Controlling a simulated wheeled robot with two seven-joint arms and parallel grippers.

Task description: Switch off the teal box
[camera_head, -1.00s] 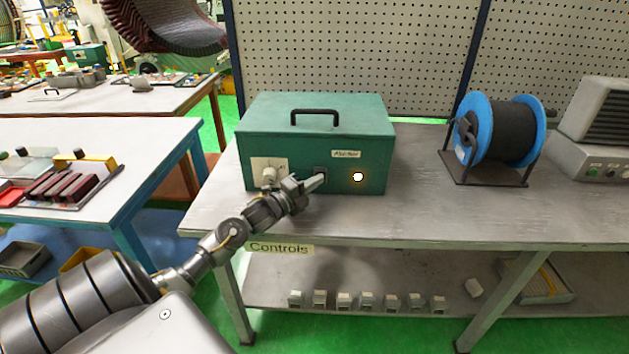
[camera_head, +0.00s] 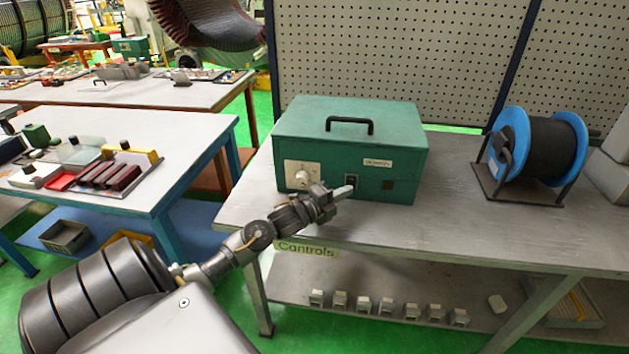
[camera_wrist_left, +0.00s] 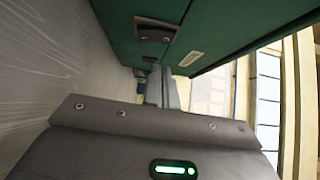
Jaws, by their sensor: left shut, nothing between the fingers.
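The teal box (camera_head: 350,148) stands on the grey workbench, with a black handle on top. Its front has a white dial plate with a knob (camera_head: 302,178), a small black switch (camera_head: 351,180), a label, and a dark, unlit indicator (camera_head: 388,184). My left gripper (camera_head: 345,191) is shut and empty, its tips just in front of and below the switch; I cannot tell whether they touch the box. The left wrist view shows the shut fingers (camera_wrist_left: 162,87) near the teal front (camera_wrist_left: 210,22) and a dark switch-like part (camera_wrist_left: 155,34). My right gripper is not in view.
A blue cable reel (camera_head: 540,148) stands on the grey workbench (camera_head: 450,222) to the right. A shelf below carries several small blocks. A pegboard (camera_head: 400,55) rises behind. Another table (camera_head: 180,128) with parts stands at left.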

